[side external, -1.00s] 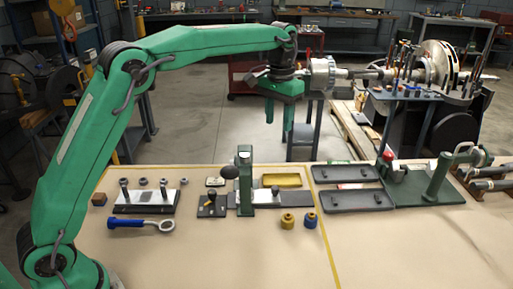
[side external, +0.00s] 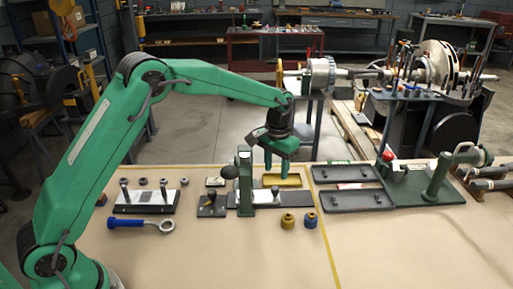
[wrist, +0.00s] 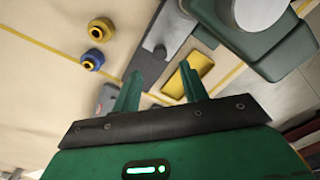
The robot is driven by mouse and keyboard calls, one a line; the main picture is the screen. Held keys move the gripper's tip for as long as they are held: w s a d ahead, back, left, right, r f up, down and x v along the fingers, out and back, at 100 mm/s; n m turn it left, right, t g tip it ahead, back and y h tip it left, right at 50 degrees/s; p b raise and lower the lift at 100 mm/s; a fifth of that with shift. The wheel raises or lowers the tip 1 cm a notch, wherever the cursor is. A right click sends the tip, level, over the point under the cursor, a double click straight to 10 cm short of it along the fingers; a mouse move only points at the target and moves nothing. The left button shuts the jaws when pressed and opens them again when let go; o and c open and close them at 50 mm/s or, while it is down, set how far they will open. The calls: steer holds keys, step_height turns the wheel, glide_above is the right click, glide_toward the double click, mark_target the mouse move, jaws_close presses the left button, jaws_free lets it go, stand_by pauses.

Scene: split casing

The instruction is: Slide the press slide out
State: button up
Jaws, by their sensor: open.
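The green press post (side external: 245,180) stands on the table, with a ball-ended handle at its left. A flat grey slide (side external: 300,200), partly silver on top, runs through its foot and sticks out to the right. My gripper (side external: 276,174) is open and empty, above and behind the slide near the knob. In the wrist view my gripper's fingers (wrist: 160,70) point toward the knob, apart from it.
A yellow tray (side external: 292,180) lies just behind the slide, close under my fingers. A yellow collar (side external: 287,220) and a blue collar (side external: 310,220) stand in front. Dark trays (side external: 355,200) and a green fixture (side external: 435,180) stand to the right.

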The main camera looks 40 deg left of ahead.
mark_target(275, 187)
steer(key=shift+f, duration=3.55)
jaws_close()
